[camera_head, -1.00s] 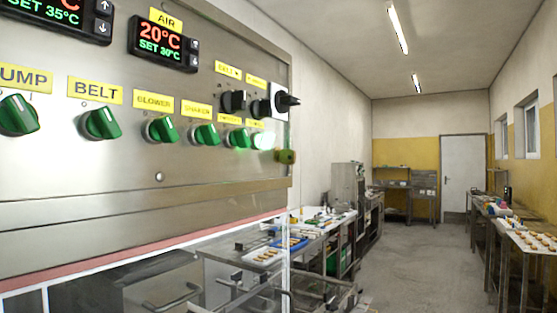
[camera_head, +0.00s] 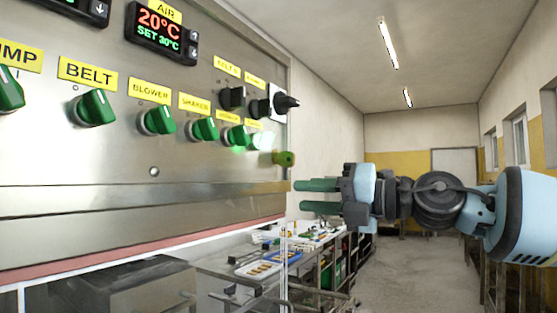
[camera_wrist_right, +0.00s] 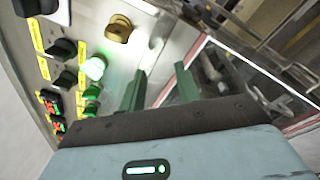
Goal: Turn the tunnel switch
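The steel control panel (camera_head: 60,155) fills the left of the head view. It carries a row of green rotary switches, including the belt switch (camera_head: 95,108) and blower switch (camera_head: 157,120), and two black knobs (camera_head: 232,98) higher up. The labels at the row's right end are too small to read, so I cannot tell which is the tunnel switch. A pale lit lamp (camera_wrist_right: 94,68) glows there. My right gripper (camera_head: 300,196) is open and empty, apart from the panel, below and right of the switches. In the wrist view its green fingers (camera_wrist_right: 160,72) stand apart. My left gripper is out of view.
A black switch on a white plate (camera_head: 285,103) and a yellow-green knob (camera_head: 284,158) stick out at the panel's right edge. Temperature displays (camera_head: 161,38) sit above. A pink-edged glazed frame (camera_head: 140,250) lies below. A table with trays (camera_head: 262,268) stands behind.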

